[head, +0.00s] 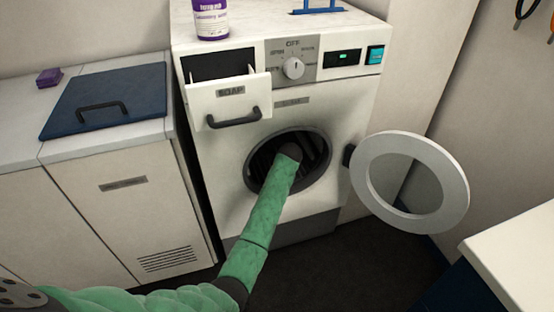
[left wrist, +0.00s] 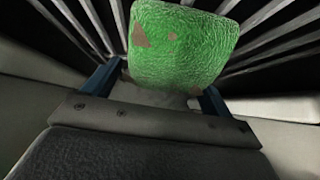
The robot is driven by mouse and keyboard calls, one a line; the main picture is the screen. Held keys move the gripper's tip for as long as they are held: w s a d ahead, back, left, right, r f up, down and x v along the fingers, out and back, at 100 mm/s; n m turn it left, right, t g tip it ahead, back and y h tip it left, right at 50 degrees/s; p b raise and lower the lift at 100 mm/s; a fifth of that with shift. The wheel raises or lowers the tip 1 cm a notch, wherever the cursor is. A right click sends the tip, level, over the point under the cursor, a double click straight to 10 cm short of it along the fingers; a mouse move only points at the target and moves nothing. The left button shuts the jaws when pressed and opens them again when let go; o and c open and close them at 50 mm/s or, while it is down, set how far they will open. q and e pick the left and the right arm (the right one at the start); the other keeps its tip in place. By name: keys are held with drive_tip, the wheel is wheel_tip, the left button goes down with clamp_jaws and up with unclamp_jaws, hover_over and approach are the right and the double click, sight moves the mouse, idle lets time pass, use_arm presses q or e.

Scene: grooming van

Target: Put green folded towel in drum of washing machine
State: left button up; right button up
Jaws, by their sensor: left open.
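The washing machine (head: 232,170) stands in the middle of the head view with its round door (head: 452,191) swung open to the right. My left arm reaches into the dark drum (head: 314,149); its gripper is hidden inside in that view. In the left wrist view the green folded towel (left wrist: 185,45) is ahead of my left gripper (left wrist: 160,88), between its two blue fingers, with drum ribs around it. The gripper is open; whether the fingers touch the towel cannot be told. My right gripper is not in view.
The soap drawer (head: 229,98) is pulled out above the drum opening. A purple-labelled bottle (head: 211,20) stands on the machine. A counter with a dark blue panel (head: 112,97) is at left; a white-topped counter (head: 515,255) is at lower right.

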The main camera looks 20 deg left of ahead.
use_arm(q)
drive_tip(key=v, duration=1)
drive_tip(key=shift+s+d+r, duration=0.2)
drive_tip(key=shift+s+r, duration=0.05)
drive_tip(key=shift+r, duration=0.05)
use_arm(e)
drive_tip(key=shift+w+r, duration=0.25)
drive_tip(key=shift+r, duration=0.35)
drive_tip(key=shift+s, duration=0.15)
